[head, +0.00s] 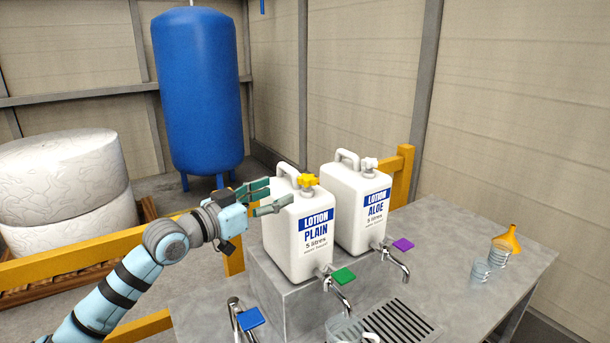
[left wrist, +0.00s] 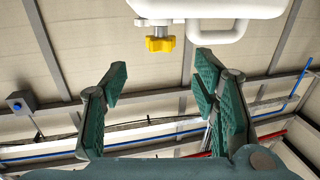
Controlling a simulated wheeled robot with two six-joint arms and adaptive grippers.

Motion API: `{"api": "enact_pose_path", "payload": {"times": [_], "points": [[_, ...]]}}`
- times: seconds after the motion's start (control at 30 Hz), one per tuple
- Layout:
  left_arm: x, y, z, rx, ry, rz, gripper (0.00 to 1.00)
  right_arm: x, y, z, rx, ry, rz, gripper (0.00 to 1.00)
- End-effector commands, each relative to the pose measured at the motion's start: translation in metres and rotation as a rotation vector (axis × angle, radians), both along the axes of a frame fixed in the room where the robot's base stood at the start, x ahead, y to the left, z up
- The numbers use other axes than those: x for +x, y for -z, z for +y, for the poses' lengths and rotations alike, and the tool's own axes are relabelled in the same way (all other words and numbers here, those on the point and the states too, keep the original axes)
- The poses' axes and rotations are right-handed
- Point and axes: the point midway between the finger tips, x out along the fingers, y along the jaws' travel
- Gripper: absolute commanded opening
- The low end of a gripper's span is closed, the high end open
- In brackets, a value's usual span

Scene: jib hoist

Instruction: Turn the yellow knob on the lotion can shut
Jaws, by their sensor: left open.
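The yellow knob (head: 308,180) sits on top of the white lotion can labelled Plain (head: 293,246), which stands upright on a grey block. My left gripper (head: 279,194) is beside the can's top, to the left of the knob, with its fingers pointing towards it. It is open and empty. In the left wrist view the knob (left wrist: 160,43) and the white can (left wrist: 215,8) show at the top, beyond the open fingers (left wrist: 160,78) and apart from them. My right gripper is not in view.
A second can labelled Aloe (head: 348,215) with a white cap stands to the right. Taps with green (head: 344,276), purple (head: 403,244) and blue (head: 251,318) handles are in front. A yellow rail (head: 75,257) runs left.

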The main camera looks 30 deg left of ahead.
Motion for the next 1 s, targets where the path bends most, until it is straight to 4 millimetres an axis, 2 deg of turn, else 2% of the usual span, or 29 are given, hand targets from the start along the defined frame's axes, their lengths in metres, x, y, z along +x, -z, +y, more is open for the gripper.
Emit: {"api": "enact_pose_path", "payload": {"times": [0.03, 0.3, 0.5, 0.63, 0.87, 1.0], "points": [[0.01, -0.004, -0.001, -0.011, -0.006, -0.004, 0.54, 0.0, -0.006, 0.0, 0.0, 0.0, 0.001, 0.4], [0.068, -0.003, -0.02, -0.007, -0.003, 0.002, 0.54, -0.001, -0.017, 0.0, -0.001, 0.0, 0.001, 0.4], [0.098, -0.001, -0.029, -0.002, -0.004, 0.002, 0.54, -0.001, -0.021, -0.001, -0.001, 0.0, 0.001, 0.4], [0.105, 0.0, -0.032, 0.002, -0.003, 0.003, 0.54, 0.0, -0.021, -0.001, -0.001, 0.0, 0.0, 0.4], [0.106, 0.001, -0.032, 0.003, -0.004, 0.002, 0.54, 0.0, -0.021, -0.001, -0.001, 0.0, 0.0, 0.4], [0.106, 0.001, -0.032, 0.002, -0.004, 0.003, 0.32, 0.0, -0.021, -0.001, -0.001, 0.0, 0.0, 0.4]]}}
